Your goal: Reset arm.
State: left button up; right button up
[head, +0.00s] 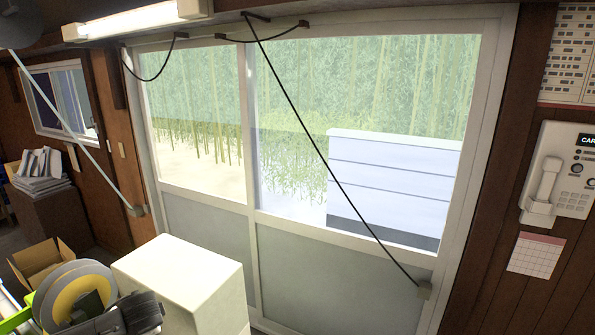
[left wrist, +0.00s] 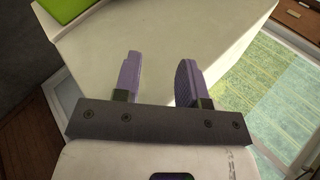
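My left gripper (left wrist: 159,58) shows in the left wrist view with its two purple fingers apart and nothing between them. It is over the top of a pale white cabinet (left wrist: 215,35). I cannot tell the height between the fingers and that surface. In the head view a white cabinet (head: 185,272) stands at the lower left; no gripper fingers can be made out there. My right gripper is in neither view.
A yellow and grey reel (head: 76,295) and an open cardboard box (head: 42,262) are at the lower left. A sliding glass door (head: 350,270) is behind. A wall phone (head: 560,172) hangs at right. A green flat thing (left wrist: 64,9) lies at the wrist view's upper left.

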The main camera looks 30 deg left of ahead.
pick_arm(q)
jog(key=s+d+f+m+t+h+p, duration=0.1)
jog(key=s+d+f+t+h, duration=0.1)
jog(key=d, duration=1)
jog(key=s+d+f+m+t+h+p, duration=0.1)
jog(key=d+f+t, duration=0.2)
jog(key=d, duration=0.9)
jog(key=s+d+f+n+g+h+p, duration=0.1)
jog(key=s+d+f+n+g+h, duration=0.1)
jog(key=s+d+f, duration=0.2)
jog(key=s+d+f+n+g+h+p, duration=0.1)
jog(key=s+d+f+n+g+h, duration=0.1)
jog(key=s+d, duration=0.9)
jog(key=s+f, duration=0.1)
jog(key=s, duration=0.3)
jog(key=shift+f+h, duration=0.4)
jog(key=shift+w, duration=0.1)
